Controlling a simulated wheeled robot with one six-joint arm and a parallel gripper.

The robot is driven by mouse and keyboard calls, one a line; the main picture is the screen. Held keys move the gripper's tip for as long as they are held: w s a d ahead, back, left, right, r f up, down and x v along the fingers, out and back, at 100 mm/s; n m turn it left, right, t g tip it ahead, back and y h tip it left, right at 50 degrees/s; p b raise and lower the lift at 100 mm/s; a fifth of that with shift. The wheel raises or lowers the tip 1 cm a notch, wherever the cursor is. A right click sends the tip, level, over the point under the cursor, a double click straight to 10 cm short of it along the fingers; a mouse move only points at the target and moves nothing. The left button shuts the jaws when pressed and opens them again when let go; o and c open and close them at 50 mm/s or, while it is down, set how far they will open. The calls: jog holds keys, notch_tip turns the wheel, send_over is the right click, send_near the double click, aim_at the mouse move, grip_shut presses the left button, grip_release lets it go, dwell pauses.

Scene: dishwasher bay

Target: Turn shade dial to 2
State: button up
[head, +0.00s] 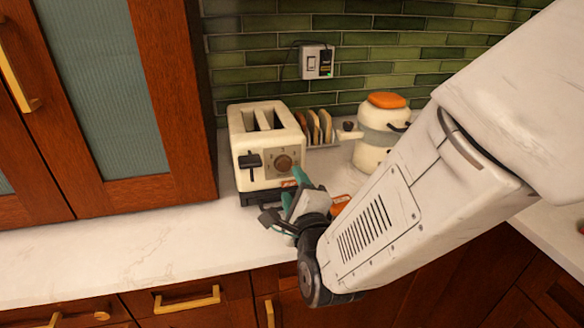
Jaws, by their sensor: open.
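A cream two-slot toaster (255,122) stands on the counter against the green tile wall. Its shade dial (283,162) is a round brown knob on the front face; its numbers are too small to read. A black lever (249,161) sticks out to the left of the dial. My gripper (292,190) is open just in front of and below the dial, and I see nothing held in it. I cannot tell whether a fingertip touches the toaster. The gripper covers part of the toaster's lower right front.
Bread slices stand in a rack (321,128) right of the toaster. A cream jar with an orange lid (386,101) stands farther right. An orange item (340,203) lies partly behind my arm. A wooden cabinet (178,100) borders the left. The counter (130,252) at left front is clear.

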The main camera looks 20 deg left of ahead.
aim_at(285, 167)
jog(key=x, duration=0.7)
jog(key=shift+d, duration=0.1)
jog(key=c, duration=1)
